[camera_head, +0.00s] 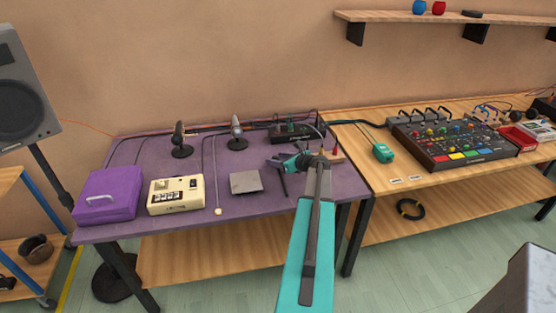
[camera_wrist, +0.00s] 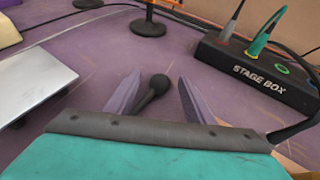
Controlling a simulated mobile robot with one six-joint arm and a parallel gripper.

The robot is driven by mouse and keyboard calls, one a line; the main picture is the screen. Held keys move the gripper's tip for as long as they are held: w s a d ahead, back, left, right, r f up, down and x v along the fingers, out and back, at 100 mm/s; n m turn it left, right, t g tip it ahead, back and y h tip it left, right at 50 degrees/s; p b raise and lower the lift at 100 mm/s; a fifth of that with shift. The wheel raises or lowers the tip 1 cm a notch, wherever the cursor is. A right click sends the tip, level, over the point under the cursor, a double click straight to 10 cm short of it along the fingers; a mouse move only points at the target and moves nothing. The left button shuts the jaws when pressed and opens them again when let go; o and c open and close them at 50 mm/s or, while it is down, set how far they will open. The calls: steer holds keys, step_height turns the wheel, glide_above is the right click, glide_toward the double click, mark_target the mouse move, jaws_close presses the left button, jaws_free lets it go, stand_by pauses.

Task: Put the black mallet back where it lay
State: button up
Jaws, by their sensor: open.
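The black mallet (camera_wrist: 158,84) shows in the wrist view as a dark round head with a short stretch of handle running down toward my gripper. It lies over the purple table top, between my two fingers, with a gap on each side. My gripper (camera_wrist: 159,79) is open around it. The rest of the handle is hidden behind the gripper body.
A black stage box (camera_wrist: 262,73) with cables stands right of my fingers. A grey plate (camera_wrist: 35,82) lies to the left. Microphone stands (camera_head: 238,142) are behind. A cream device (camera_head: 175,196) and purple case (camera_head: 107,197) stand further left. The wooden table (camera_head: 360,150) adjoins at right.

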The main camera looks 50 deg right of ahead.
steer(key=shift+s, duration=0.1)
steer(key=b+v, duration=0.2)
steer(key=v, duration=1.1)
steer(key=shift+s+r+b, duration=0.2)
steer(key=shift+s+b, duration=0.1)
